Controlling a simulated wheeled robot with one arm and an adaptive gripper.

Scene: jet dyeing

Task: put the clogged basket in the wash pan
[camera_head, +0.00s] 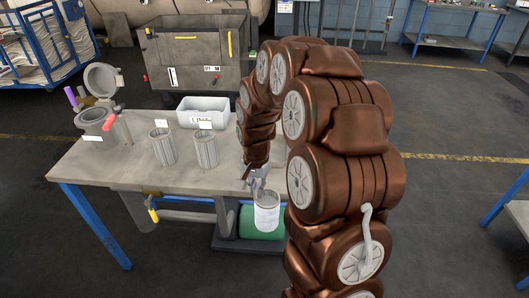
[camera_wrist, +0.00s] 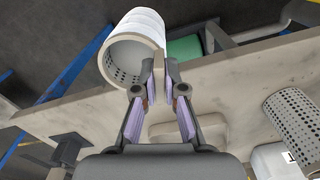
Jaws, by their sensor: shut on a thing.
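A white rectangular pan (camera_head: 203,115) with a label too small to read, likely the wash pan, stands at the table's back. The pan's inside is mostly hidden.
Two grey baskets (camera_head: 162,149) (camera_head: 205,151) with white tags stand on the table (camera_head: 100,160), in front of the pan. A round vessel (camera_head: 97,125) with its lid raised is at the left. A green cylinder (camera_head: 248,222) lies low beside the table. The table's front is clear.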

